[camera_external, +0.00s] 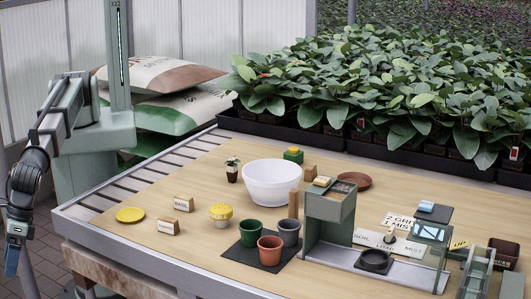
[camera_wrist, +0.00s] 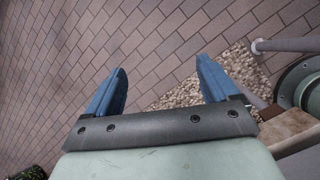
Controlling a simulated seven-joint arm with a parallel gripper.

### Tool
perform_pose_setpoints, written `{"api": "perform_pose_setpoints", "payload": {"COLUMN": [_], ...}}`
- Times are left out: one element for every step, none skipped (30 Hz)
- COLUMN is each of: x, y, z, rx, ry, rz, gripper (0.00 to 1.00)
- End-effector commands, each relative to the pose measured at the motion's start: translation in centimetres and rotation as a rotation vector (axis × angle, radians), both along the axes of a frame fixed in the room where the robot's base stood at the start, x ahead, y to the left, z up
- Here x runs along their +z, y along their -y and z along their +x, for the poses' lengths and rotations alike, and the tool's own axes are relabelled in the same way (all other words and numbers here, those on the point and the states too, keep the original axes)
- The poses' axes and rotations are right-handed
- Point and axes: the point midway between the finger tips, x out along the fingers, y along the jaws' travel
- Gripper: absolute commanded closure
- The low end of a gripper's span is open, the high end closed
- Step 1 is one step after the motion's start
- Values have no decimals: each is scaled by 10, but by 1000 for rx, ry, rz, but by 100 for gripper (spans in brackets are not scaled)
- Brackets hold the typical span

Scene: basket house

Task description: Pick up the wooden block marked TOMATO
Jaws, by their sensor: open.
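Two small wooden blocks with white labels stand on the left part of the table in the external view. The front one (camera_external: 168,228) has a label that seems to read TOMATO, though the letters are tiny. The one behind it (camera_external: 184,204) seems to read BASIL. My gripper (camera_external: 12,262) hangs off the table's left side at the far left, well apart from both blocks. In the wrist view its blue fingers (camera_wrist: 162,68) are spread with nothing between them, over brick paving. No block shows in the wrist view.
A yellow dish (camera_external: 130,215) and a yellow-topped pot (camera_external: 221,215) flank the blocks. A dark mat (camera_external: 238,254) with three pots, a white bowl (camera_external: 271,184) and a green-grey stand (camera_external: 328,210) lie further right. The table's metal edge (camera_external: 85,233) lies between my gripper and the blocks.

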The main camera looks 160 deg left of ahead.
Motion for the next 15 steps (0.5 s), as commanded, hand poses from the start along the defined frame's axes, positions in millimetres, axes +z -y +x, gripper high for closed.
{"api": "perform_pose_setpoints", "payload": {"x": [9,14,19,24,29,35,39,44,51,55,60,67,72,77,84], "y": [-31,-47,-69,-85,-102,-123,-139,-156,-177,-192,-209,-230,-245,-261,-281], "z": [1,1,0,-1,-3,-5,-8,-11,-15,-19,-23,-29,-34,-40,-48], "rx": [36,56,83,103,124,153,175,198,228,251,275,307,332,357,390], "ry": [-17,-29,-46,-59,-71,-89,-103,-117,-136,-149,-165,-184,-198,-213,-234], "rz": [19,31,47,58,70,85,96,107,122,132,143,156,166,175,189], "gripper": [13,13,13,13,13,13,13,13,13,13,13,13,13,13,13]}}
